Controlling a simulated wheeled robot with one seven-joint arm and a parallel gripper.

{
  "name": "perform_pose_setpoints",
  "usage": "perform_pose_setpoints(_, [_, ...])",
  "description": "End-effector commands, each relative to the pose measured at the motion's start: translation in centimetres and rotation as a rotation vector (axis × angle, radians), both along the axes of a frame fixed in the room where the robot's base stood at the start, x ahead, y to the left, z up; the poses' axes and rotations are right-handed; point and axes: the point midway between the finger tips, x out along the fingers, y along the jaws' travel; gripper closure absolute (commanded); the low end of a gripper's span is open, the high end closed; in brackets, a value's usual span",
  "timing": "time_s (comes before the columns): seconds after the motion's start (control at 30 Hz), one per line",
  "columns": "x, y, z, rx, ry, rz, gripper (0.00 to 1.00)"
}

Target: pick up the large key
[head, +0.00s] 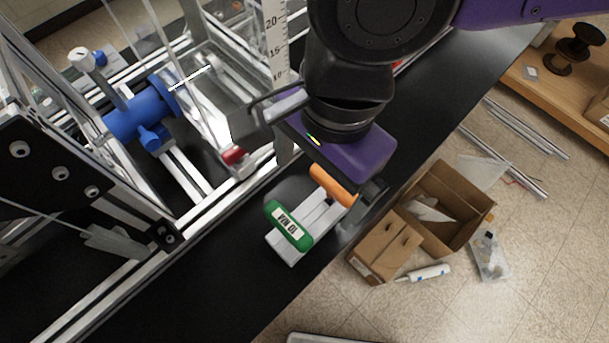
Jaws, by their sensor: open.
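A green handle with a white label reading like "VIN 01" (289,226) lies across a pale block (285,252) on the black bench top. An orange handle (333,186) sits at the far end of the same block. These look like the key handles; I cannot tell which is the large key, and no key shafts show. My gripper (350,172), with its purple body, is over the orange handle's end. It is open and holds nothing visible. Its body hides part of the space around the orange handle, so contact cannot be told.
The aluminium extrusion frame (200,215) with clear panels and a blue fitting (145,112) stands left of the block. An upright ruler (273,45) stands near my arm. Open cardboard boxes (463,205) sit on the floor right of the bench edge. The front bench top is clear.

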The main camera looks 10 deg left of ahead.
Motion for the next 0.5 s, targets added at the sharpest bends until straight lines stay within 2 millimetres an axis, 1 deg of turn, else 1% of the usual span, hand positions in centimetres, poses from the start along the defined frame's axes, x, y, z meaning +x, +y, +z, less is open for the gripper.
perform_pose_setpoints(0.03, [1.0, -1.0, 0.1, -0.032, -0.032, 0.0, 0.0])
perform_pose_setpoints(0.1, [1.7, -1.9, 0.2, -0.061, -0.058, 0.001, 0.0])
perform_pose_setpoints(0.17, [2.1, -2.3, 0.1, -0.075, -0.07, 0.001, 0.0])
perform_pose_setpoints(0.27, [2.3, -2.5, -0.6, -0.083, -0.076, 0.002, 0.0])
perform_pose_setpoints(0.5, [2.3, -2.5, -2.9, -0.08, -0.073, 0.003, 0.0])
